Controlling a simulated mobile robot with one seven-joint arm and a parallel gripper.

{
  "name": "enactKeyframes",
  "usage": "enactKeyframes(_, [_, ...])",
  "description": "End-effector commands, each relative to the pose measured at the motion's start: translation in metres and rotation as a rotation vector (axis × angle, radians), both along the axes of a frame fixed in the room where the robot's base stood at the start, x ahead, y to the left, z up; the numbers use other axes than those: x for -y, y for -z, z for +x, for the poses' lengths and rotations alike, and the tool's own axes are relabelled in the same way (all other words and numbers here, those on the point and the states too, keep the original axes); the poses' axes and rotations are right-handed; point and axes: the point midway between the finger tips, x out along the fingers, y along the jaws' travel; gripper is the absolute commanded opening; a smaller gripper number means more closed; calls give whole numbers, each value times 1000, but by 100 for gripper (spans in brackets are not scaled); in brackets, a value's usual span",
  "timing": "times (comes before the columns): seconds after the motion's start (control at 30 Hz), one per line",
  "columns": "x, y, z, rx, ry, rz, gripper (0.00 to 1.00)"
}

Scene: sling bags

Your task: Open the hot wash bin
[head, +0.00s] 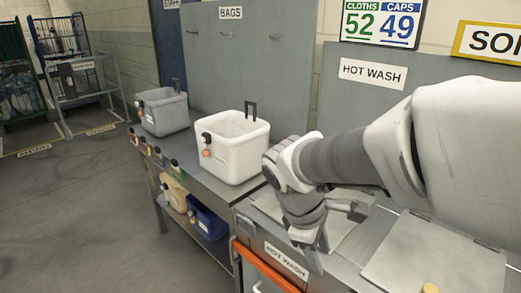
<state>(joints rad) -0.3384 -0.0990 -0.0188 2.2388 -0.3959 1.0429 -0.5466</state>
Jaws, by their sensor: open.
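The hot wash bin is at the lower middle of the head view, with a white HOT WASH label (286,260) and an orange strip (268,267) along its front. A pale handle (257,287) shows below the strip, cut by the lower frame edge. My gripper (338,228) is open and points down over the metal top just behind the label. My arm comes in from the right and hides part of that top. I see nothing between the fingers. I cannot tell whether a finger touches the metal.
A white tub (232,148) and a grey tub (163,113) stand on the grey bench to the left. A blue bin (208,222) and a tan bin (174,194) sit below. A metal lid (440,262) lies to the right.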

Motion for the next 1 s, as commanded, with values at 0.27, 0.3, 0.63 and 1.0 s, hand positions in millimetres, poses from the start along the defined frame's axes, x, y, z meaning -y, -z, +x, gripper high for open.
enactKeyframes(0.27, [-26,75,35,-227,-400,-229,49])
enactKeyframes(0.3, [-31,85,39,-261,-457,-262,49])
enactKeyframes(0.63, [-72,176,71,-540,-916,-543,49])
enactKeyframes(1.0, [-127,292,89,-879,-1391,-888,49])
